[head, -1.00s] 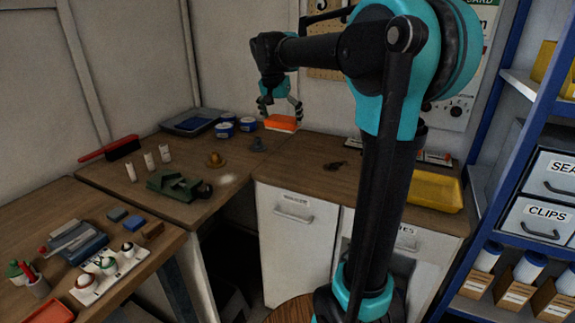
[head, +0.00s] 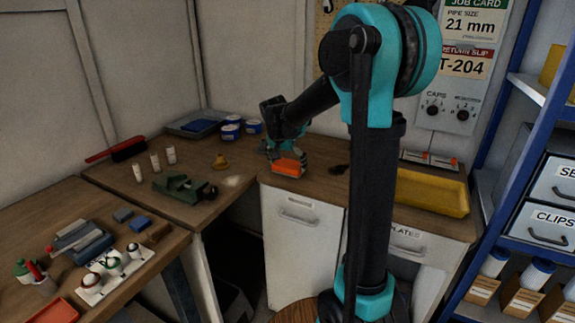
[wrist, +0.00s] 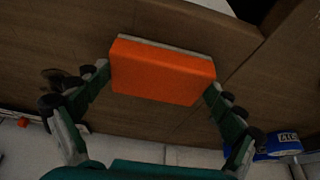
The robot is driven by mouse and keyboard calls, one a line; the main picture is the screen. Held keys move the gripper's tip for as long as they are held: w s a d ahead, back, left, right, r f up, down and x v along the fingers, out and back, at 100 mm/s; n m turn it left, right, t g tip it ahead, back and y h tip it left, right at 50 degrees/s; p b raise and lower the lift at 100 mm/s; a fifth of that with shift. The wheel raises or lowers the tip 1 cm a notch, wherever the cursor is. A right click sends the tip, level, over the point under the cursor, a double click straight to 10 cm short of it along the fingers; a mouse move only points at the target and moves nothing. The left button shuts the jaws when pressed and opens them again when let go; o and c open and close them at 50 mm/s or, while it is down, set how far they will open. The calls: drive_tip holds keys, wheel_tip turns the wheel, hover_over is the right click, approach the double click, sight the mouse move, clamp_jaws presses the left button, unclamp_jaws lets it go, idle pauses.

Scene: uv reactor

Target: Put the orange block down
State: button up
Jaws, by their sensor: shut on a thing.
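The orange block (head: 289,169) is between the fingers of my gripper (head: 287,160), low at the front edge of the back bench (head: 235,165). In the wrist view the orange block (wrist: 163,72) lies between the two fingertips of my gripper (wrist: 160,84), with a thin pale layer along one long side. My gripper is shut on it. Bare brown wood shows around the block. I cannot tell whether its underside touches the bench top.
A yellow tray (head: 425,191) stands to the right, behind my arm. Blue-and-white tins (head: 231,131) stand behind left.

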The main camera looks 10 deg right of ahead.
drive_tip(key=shift+f, duration=0.15)
drive_tip(key=o, duration=1.2)
drive_tip(key=v, duration=1.2)
drive_tip(key=s+d+f+n+y, duration=0.1)
drive_tip(key=s+d+f+n, duration=0.2)
drive_tip(key=s+f, duration=0.8)
drive_tip(key=s+d+f+n+y, duration=0.1)
drive_tip(key=s+d+f+n, duration=0.2)
drive_tip(key=s+f, duration=0.8)
drive_tip(key=s+d, duration=0.1)
drive_tip(key=s, duration=0.3)
drive_tip(key=shift+f+n+t, duration=0.2)
drive_tip(key=shift+n+t, duration=0.1)
drive_tip(key=shift+n, duration=0.1)
